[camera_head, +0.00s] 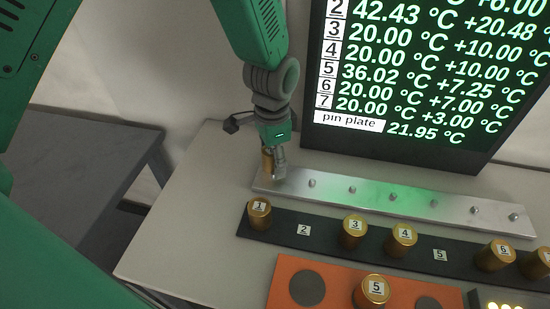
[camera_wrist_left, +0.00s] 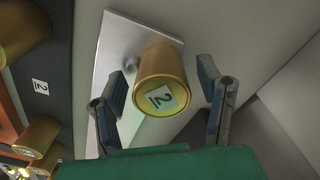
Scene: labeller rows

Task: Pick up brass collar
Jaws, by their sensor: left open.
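My left gripper (camera_head: 274,172) is over the left end of the pale metal pin plate (camera_head: 330,197). Its fingers are apart in the left wrist view (camera_wrist_left: 165,92), on either side of a brass collar labelled 2 (camera_wrist_left: 162,80). That collar (camera_head: 266,162) is partly hidden by the gripper in the head view. I cannot tell whether it sits on a pin or touches the fingers. Other brass collars, labelled 1 (camera_head: 259,213), 3 (camera_head: 354,231), 4 (camera_head: 401,240) and 6 (camera_head: 497,256), stand on a dark strip (camera_head: 325,243). Collar 5 (camera_head: 371,291) stands on an orange plate (camera_head: 284,269).
A screen (camera_head: 415,70) with temperature readings stands behind the pin plate. Labels 2 (camera_head: 304,230) and 5 (camera_head: 439,255) on the strip have no collar. Several pins rise from the plate. The pale bench (camera_head: 200,220) is clear to the left.

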